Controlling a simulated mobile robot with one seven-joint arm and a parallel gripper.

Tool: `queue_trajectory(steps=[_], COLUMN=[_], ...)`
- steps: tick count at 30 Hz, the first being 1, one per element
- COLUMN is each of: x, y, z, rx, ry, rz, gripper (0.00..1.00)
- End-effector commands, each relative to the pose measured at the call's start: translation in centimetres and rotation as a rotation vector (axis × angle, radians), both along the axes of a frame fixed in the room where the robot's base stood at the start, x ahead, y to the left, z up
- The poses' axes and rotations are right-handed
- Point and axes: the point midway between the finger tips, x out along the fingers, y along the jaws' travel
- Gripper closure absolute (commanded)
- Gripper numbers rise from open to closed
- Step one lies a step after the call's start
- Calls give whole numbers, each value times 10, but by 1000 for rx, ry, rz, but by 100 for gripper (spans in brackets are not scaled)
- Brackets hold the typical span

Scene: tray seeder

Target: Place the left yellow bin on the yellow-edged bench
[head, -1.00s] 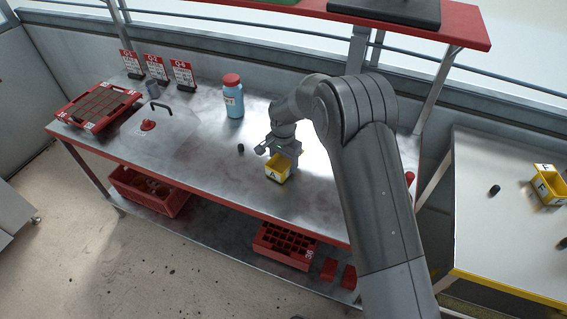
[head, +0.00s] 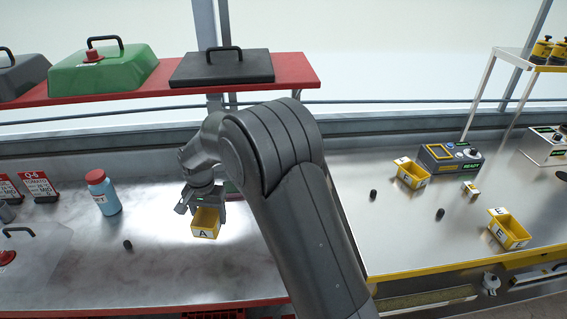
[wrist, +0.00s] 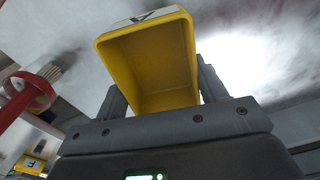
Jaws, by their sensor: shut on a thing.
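The yellow bin labelled A (head: 205,222) is in my gripper (head: 206,208), over the steel top of the red-edged bench (head: 150,270). In the wrist view the bin (wrist: 150,65) sits between the two fingers of my gripper (wrist: 155,95), its empty inside facing the camera. I cannot tell how far it is above the surface. The yellow-edged bench (head: 400,240) stands at the right in the head view, beyond my arm. Two other yellow bins stand on it: one at the back (head: 412,176) and one labelled E (head: 508,232) nearer the front.
On the yellow-edged bench are a device with a READY display (head: 450,158), small dark knobs (head: 440,213) and a small block (head: 470,189). Free steel lies along its front left. A red shelf (head: 290,75) with lids overhangs the red-edged bench. A blue bottle (head: 105,195) stands left.

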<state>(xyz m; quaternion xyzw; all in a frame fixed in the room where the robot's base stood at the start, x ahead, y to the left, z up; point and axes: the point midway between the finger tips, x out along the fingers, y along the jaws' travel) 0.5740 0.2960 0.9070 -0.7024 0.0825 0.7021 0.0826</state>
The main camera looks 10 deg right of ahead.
Motion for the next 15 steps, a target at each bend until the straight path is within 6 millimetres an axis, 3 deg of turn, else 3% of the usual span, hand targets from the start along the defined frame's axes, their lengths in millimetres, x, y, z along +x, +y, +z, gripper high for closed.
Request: queue_trajectory(steps=[5, 8, 11, 15], x=[3, 11, 25, 48], y=[-5, -19, -46, -100], z=[1, 1, 3, 6], rx=[0, 0, 0, 1], ry=[0, 1, 2, 3], rz=[0, 0, 6, 18], gripper=[61, 61, 61, 61])
